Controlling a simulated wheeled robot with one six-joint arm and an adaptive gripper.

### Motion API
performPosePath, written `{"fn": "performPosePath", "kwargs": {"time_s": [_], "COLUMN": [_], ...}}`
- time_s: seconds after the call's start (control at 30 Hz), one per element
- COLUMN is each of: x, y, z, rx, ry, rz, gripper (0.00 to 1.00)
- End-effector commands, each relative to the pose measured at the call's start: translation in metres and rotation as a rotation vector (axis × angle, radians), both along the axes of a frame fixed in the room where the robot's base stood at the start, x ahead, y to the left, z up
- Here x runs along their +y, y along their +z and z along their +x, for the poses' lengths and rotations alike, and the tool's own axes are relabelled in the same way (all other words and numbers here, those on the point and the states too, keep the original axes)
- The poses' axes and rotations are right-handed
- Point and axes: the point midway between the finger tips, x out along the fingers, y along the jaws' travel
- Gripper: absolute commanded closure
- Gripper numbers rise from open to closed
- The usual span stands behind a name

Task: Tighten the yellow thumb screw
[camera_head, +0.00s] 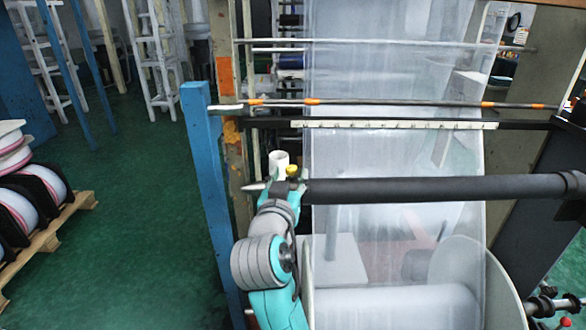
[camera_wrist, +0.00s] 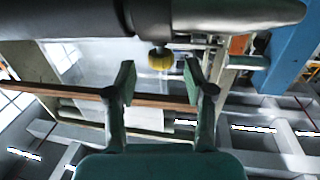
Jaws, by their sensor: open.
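The yellow thumb screw (camera_head: 292,170) shows as a small yellow knob just above the left end of the dark roller (camera_head: 440,188) in the head view. In the wrist view the screw (camera_wrist: 161,60) is a round yellow knob on a short dark stem at the roller's shaft (camera_wrist: 215,15). My gripper (camera_wrist: 160,75) is open, with one finger on each side of the screw's line. The screw appears between or just beyond the fingertips, with a visible gap on both sides. In the head view my arm partly hides the roller's left end.
A blue post (camera_head: 205,180) stands just left of my arm. A translucent film web (camera_head: 390,100) hangs behind the roller. A pallet (camera_head: 45,240) with film reels lies at far left. Green floor (camera_head: 130,210) between pallet and post is clear.

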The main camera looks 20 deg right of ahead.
Motion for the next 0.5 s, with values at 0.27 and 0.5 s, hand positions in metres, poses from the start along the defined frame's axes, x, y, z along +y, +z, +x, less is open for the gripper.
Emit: {"fn": "performPosePath", "kwargs": {"time_s": [0.27, 0.5], "x": [-0.016, -0.018], "y": [0.001, 0.000], "z": [0.029, 0.034], "rx": [0.000, 0.000], "ry": [-0.001, 0.000], "rz": [0.001, 0.001], "gripper": [0.47, 0.47]}}
